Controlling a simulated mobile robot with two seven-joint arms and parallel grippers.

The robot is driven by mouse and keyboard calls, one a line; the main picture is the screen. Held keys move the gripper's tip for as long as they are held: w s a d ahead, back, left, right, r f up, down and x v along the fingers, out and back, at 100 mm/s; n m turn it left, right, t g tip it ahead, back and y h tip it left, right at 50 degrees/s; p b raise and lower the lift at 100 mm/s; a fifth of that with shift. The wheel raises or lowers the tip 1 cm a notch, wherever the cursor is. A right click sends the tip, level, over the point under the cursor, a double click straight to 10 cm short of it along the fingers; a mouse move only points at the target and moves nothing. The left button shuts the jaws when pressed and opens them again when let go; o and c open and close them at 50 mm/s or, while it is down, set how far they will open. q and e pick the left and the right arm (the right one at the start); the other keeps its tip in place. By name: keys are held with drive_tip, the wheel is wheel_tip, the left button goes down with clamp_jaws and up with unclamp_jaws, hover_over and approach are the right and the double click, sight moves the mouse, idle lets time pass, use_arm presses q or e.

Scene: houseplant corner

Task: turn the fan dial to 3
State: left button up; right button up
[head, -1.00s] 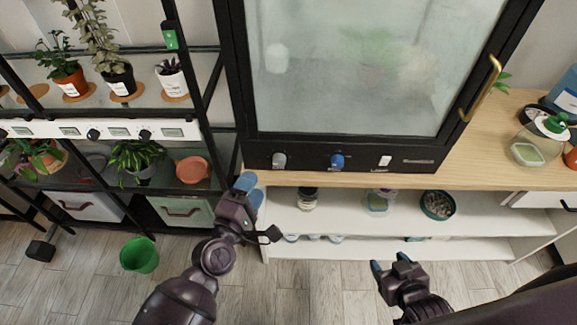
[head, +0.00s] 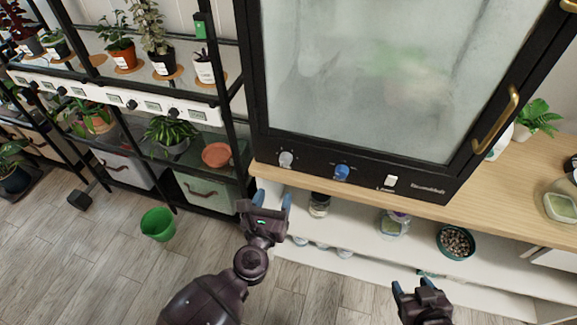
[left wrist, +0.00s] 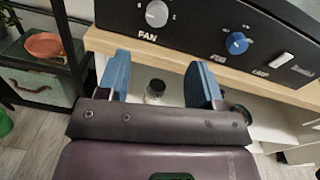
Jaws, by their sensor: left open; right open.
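The fan dial (head: 286,160) is a grey-white knob at the left of the black cabinet's lower panel. In the left wrist view the fan dial (left wrist: 157,14) sits above the label FAN, with a few marks beside it too cut off to read fully. My left gripper (head: 272,200) is open and empty, below and slightly left of the dial, in front of the wooden top's edge. In the left wrist view my left gripper (left wrist: 162,85) has its two blue fingers apart, pointing toward the panel. My right gripper (head: 412,290) is open and empty at the lower right.
A blue fog knob (head: 341,172) and a white lamp switch (head: 390,181) share the panel. The wooden top (head: 420,206) juts out below it. Jars and a pebble bowl (head: 456,242) stand on the shelf beneath. A plant rack and a green bucket (head: 158,224) are at left.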

sight(285, 162)
use_arm(q)
drive_tip(key=shift+n, duration=0.5)
drive_tip(key=x, duration=1.1)
drive_tip(key=shift+a, duration=0.3)
drive_tip(key=c, duration=0.9)
